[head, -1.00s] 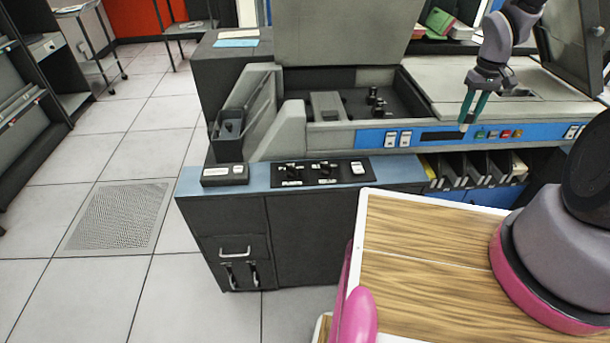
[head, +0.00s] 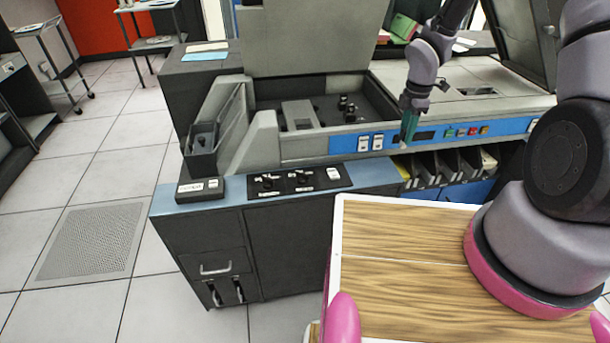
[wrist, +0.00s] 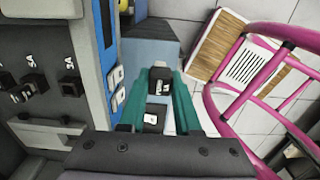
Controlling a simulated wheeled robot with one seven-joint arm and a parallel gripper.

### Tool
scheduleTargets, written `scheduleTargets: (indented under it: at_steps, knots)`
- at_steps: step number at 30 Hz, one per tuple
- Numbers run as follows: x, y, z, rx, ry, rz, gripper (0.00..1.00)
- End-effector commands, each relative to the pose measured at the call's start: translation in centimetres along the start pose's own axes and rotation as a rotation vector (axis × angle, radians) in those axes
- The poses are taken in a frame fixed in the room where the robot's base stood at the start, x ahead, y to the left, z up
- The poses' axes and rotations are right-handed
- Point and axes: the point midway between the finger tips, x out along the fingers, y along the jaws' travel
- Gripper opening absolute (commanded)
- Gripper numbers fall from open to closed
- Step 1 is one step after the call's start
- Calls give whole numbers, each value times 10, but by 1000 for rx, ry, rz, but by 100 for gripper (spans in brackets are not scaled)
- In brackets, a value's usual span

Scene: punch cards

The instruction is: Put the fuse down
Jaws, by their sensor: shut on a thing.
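My gripper (head: 407,132) has teal fingers and hangs in front of the blue switch strip of the grey machine in the head view. In the wrist view my gripper (wrist: 158,90) is shut on a small black fuse (wrist: 160,87) with white markings. The fuse sits between the fingertips. In the head view the fuse is too small or hidden to make out. More black parts marked 5A (wrist: 68,82) sit in the machine's recess at the left of the wrist view.
The open machine bay (head: 325,113) lies left of my gripper. A blue ledge (head: 375,175) with a black switch panel (head: 300,181) runs along the front. Card slots (head: 450,168) are below the strip. A wood-topped surface (head: 400,240) is nearer.

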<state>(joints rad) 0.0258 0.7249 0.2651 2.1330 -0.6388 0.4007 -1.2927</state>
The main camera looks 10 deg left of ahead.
Motion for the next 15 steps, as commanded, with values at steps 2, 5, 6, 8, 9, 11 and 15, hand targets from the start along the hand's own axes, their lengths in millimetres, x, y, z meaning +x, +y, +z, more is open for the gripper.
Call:
scheduleTargets:
  at_steps: [2,5,6,8,9,11,15]
  knots:
    - [0,0,-1,-12,0,0,0]
    - [6,0,-1,-13,0,-2,0]
    - [12,-1,-1,-13,0,-3,0]
    - [23,-1,-1,-12,0,-5,0]
    - [31,-1,-2,-14,0,-5,0]
    - [42,-1,-1,-11,0,-4,0]
    - [60,0,0,-10,0,-2,0]
